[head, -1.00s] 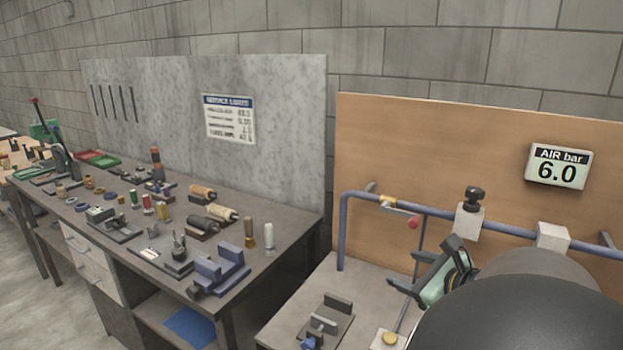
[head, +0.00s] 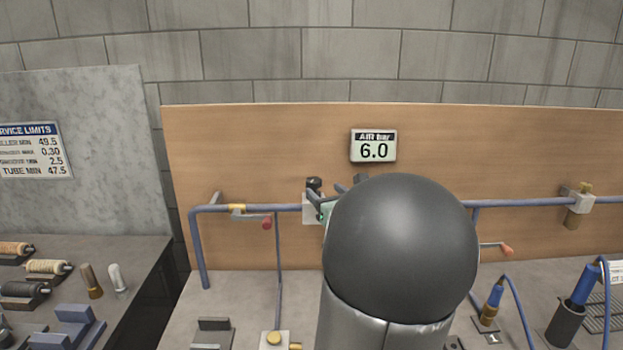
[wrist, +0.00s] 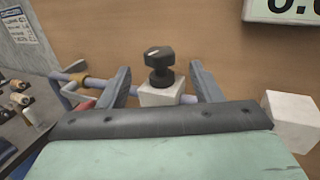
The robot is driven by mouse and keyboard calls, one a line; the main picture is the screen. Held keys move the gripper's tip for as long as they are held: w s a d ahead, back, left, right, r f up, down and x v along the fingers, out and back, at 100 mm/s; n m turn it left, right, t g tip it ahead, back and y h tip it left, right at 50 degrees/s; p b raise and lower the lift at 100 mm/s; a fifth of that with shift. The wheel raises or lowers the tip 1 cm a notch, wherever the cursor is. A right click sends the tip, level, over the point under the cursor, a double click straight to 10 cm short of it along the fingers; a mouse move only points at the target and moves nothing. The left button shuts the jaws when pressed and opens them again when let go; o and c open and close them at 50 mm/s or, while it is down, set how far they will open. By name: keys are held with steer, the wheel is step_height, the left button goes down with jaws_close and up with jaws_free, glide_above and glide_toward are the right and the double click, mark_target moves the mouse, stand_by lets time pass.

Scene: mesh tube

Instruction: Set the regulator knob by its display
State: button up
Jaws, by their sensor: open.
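The regulator knob (wrist: 159,62) is black, with a pale mark on its top. It stands upright on a white block (wrist: 160,95) on the blue pipe. In the wrist view it shows between the two spread fingers of my gripper (wrist: 158,80), which is open; I cannot tell whether either finger touches it. In the head view the knob (head: 314,184) shows just left of my arm, which hides most of my gripper (head: 322,200). The display (head: 373,146) on the wooden board reads "AIR bar 6.0". Its lower edge (wrist: 285,10) shows at the wrist view's top right.
The blue pipe (head: 270,208) runs along the board, with a red-ended lever (head: 266,223) left of the knob. A second white block (wrist: 291,120) is to the right. A service limits sign (head: 30,152) hangs at left. Blue tools (head: 585,285) stand at right.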

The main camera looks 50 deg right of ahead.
mark_target(317, 184)
steer(key=p+x, duration=0.1)
steer(key=x, duration=0.6)
steer(key=shift+w+d, duration=0.1)
steer(key=shift+w, duration=0.15)
steer(key=shift+r, duration=0.1)
steer(key=c, duration=1)
